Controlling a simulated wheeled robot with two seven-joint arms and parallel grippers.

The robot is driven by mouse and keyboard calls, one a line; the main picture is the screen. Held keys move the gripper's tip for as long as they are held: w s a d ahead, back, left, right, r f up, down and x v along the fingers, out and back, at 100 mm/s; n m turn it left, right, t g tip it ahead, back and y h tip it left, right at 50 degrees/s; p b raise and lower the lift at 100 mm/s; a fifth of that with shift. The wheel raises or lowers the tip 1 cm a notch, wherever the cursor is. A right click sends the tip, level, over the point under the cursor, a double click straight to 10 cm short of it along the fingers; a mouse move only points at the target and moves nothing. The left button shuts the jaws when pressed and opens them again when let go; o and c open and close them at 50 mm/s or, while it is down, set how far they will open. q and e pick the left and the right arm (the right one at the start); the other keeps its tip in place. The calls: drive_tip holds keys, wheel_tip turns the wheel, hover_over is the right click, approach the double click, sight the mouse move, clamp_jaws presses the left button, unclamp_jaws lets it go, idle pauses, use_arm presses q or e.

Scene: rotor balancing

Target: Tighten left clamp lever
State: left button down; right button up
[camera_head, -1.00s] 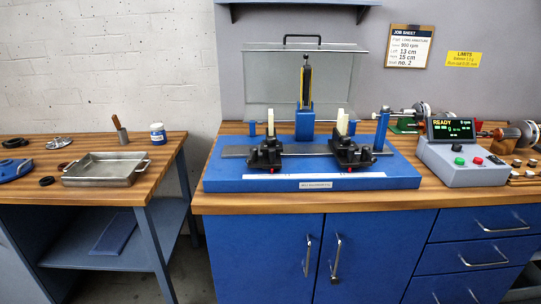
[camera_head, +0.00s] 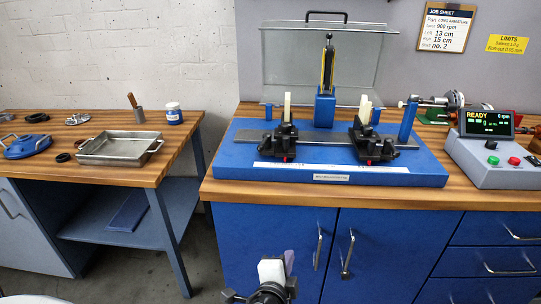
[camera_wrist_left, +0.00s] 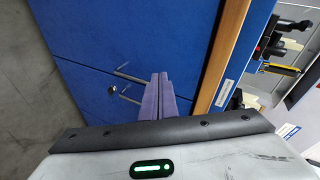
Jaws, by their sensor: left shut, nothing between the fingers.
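The left clamp (camera_head: 279,142) is a black block on the rail of the blue balancing stand (camera_head: 240,163), with a pale upright post. A small red tip (camera_head: 285,159) shows low at its front, and the lever's exact setting is too small to tell. The right clamp (camera_head: 373,146) looks alike. My left gripper (camera_head: 289,257) is low in front of the cabinet doors, below and apart from the stand. Its two purple fingers (camera_wrist_left: 159,79) are together and empty in the left wrist view. My right gripper is not in view.
A control box (camera_head: 490,155) reading READY stands right of the stand. A clear guard (camera_head: 290,60) rises behind it. The wooden bench edge (camera_head: 300,197) lies between my left gripper and the stand. A side table with a metal tray (camera_head: 120,150) is at the left.

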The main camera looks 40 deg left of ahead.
use_arm(q)
drive_tip(key=w+a+r+m+t+y, duration=0.1)
drive_tip(key=w+a+r+y, duration=0.1)
drive_tip(key=r, duration=0.7)
drive_tip(key=w+a+r+m+t+y, duration=0.1)
drive_tip(key=w+a+r+y, duration=0.2)
drive_tip(key=r, duration=0.6)
drive_tip(key=shift+w+r+t+y, duration=0.15)
drive_tip(key=shift+w+t+y, duration=0.25)
drive_tip(key=shift+w+y, duration=0.3)
drive_tip(key=shift+a, duration=0.1)
drive_tip(key=p+x, duration=0.1)
drive_tip(key=x, duration=0.9)
drive_tip(key=shift+a+r, duration=0.1)
drive_tip(key=shift+a, duration=0.2)
drive_tip(key=shift+s+a+r+p, duration=0.15)
drive_tip(key=shift+s+a+p, duration=0.3)
drive_tip(key=shift+a, duration=0.3)
drive_tip(key=shift+s+a+r+p, duration=0.1)
drive_tip(key=shift+s+a+p, duration=0.3)
drive_tip(key=shift+a, duration=0.4)
